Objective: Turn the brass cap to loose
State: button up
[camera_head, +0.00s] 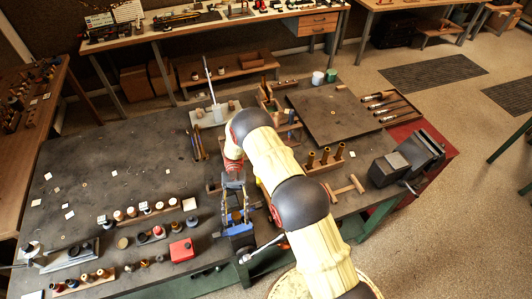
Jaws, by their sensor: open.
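My gripper (237,219) is at the front middle of the dark workbench (110,165), pointing down with its fingers apart. A small brownish thing shows between or just behind the fingers; I cannot tell whether it is the brass cap or whether the fingers touch it. Several small brass-coloured pieces stand on a wooden strip (85,283) at the front left. Taller brass-coloured pieces (325,155) stand in a wooden rack right of my arm. I cannot tell which piece is the cap. My arm hides part of the bench middle.
A red box (181,250) stands left of my gripper. A row of small spools (132,212) lies further left. A dark vise (422,150) stands at the right end, near a wooden mallet (346,189). The bench's left middle is mostly clear, with scattered paper bits.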

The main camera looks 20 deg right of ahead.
jog(key=shift+f+m+t+y+b, duration=0.2)
jog(key=shift+m+y+b, duration=0.35)
jog(key=shift+b, duration=0.75)
jog(key=shift+f+m+t+y+b, duration=0.1)
jog(key=shift+m+t+y+b, duration=0.25)
jog(key=shift+y+b, duration=0.7)
